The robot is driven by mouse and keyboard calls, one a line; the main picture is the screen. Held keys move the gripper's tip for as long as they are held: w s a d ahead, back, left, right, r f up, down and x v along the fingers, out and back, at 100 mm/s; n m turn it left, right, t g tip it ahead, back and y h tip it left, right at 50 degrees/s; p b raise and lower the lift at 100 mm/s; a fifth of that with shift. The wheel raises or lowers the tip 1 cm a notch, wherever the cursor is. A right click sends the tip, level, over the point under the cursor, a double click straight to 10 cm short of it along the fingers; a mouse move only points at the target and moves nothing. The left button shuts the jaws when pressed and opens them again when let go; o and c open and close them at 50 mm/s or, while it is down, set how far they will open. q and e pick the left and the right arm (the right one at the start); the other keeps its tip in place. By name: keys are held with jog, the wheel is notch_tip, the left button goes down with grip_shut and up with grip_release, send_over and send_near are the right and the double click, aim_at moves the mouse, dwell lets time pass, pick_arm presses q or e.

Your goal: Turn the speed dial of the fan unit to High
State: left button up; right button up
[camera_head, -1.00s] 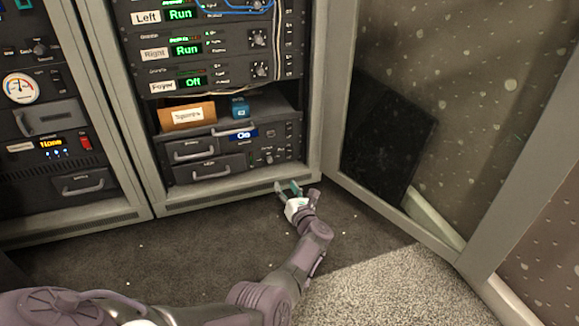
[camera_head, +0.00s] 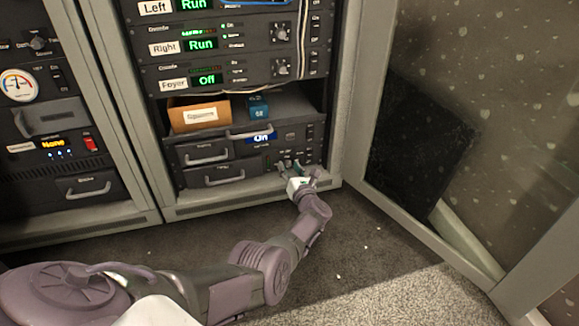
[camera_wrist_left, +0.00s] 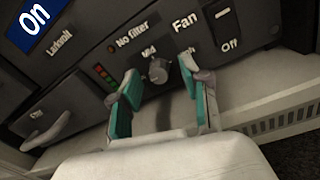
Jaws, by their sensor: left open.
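The fan unit (camera_head: 309,142) is the dark panel low in the rack, lettered "Fan" in the left wrist view (camera_wrist_left: 185,50). Its grey speed dial (camera_wrist_left: 158,70) sits under the word "Mid"; the end of another label, likely "High", shows at its right, partly covered by a finger. I cannot tell for sure where the dial points. My left gripper (camera_head: 291,165) is open in front of the panel. In the left wrist view its green-padded fingertips (camera_wrist_left: 160,78) stand on either side of the dial, with visible gaps. The dial is hidden in the head view. My right gripper is out of view.
An off switch (camera_wrist_left: 221,28) is right of the dial. Drawers with handles (camera_head: 223,179) and an "On" display (camera_head: 261,138) are to the left. The rack's bottom frame (camera_head: 240,196) runs just below. An open door (camera_head: 375,110) stands at the right.

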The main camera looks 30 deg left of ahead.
pick_arm(q)
jog(key=shift+c, duration=0.2)
grip_shut()
